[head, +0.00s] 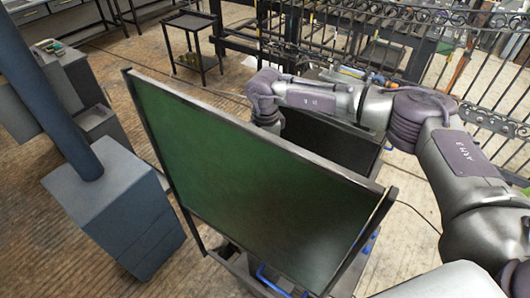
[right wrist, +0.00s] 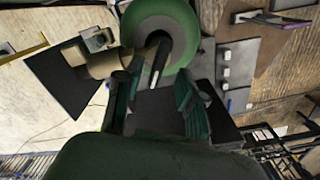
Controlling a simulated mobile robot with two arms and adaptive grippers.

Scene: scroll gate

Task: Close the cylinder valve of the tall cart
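In the right wrist view, a round green cylinder top (right wrist: 182,25) lies just beyond my right gripper (right wrist: 155,90). A dark stem-like valve part (right wrist: 155,50) rises from its middle toward the space between the fingers, with a small pale piece near its end. A tan fitting (right wrist: 100,62) sticks out to the left. The two fingers are apart, one on each side of the valve part; I cannot tell whether either touches it. In the head view my right arm reaches behind a green screen, which hides the gripper and the valve. My left gripper is out of view.
The framed green screen (head: 240,170) stands in front of my right arm. A dark panel (head: 340,147) stands behind it. A blue-grey cabinet with a post (head: 115,205) is at left. A small black cart (head: 190,30) and scroll railing (head: 490,100) are farther back.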

